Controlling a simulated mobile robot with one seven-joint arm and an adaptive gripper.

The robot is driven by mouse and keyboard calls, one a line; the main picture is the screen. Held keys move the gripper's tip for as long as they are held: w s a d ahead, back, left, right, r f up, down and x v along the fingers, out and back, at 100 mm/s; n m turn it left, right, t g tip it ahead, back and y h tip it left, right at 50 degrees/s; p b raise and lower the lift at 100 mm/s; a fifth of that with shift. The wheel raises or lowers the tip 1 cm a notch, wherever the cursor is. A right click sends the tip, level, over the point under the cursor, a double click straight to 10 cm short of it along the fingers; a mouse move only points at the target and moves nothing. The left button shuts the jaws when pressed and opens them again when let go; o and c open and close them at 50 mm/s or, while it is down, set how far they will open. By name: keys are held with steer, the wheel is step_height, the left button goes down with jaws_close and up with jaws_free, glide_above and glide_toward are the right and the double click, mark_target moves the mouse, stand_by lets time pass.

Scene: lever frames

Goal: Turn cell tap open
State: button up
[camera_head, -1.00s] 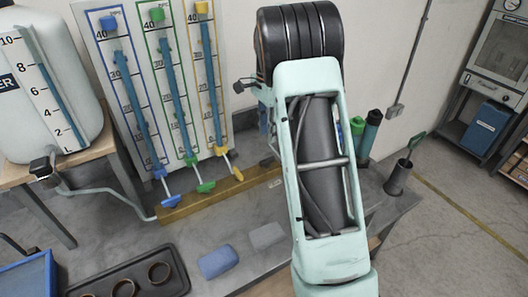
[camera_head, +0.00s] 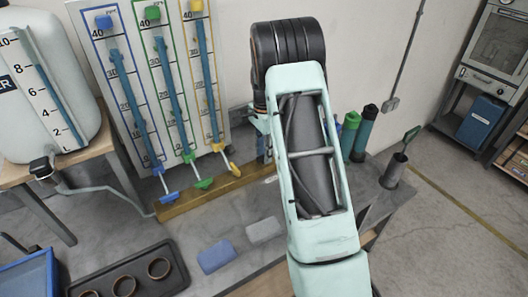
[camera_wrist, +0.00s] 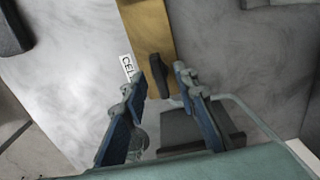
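In the wrist view, a dark, narrow tap handle (camera_wrist: 158,76) stands on a yellow-brown bar (camera_wrist: 146,22). A white label (camera_wrist: 127,66) beside it reads "CE" and a partly hidden letter. My gripper (camera_wrist: 161,72) is open, with one blue-padded finger on each side of the handle. I see a gap on both sides, and contact is not clear. In the head view, the same bar (camera_head: 196,196) lies along the foot of the gauge board; my arm hides the cell tap and most of my gripper.
Three gauge columns with blue (camera_head: 168,197), green (camera_head: 203,183) and yellow (camera_head: 233,169) levers stand left of my arm. Green bottles (camera_head: 364,132) and a dark cup (camera_head: 394,171) stand to its right. A black tray (camera_head: 172,245) is at lower left.

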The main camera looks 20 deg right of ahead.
jaws_close()
steer(key=n+b, duration=0.2)
steer(key=n, duration=0.1)
steer(key=shift+n, duration=0.3)
steer(key=n+b, duration=0.1)
steer(key=n, duration=0.2)
steer(key=shift+n, duration=0.3)
steer(key=n+b, duration=0.1)
steer(key=n, duration=0.9)
steer(key=shift+n, duration=0.4)
jaws_free()
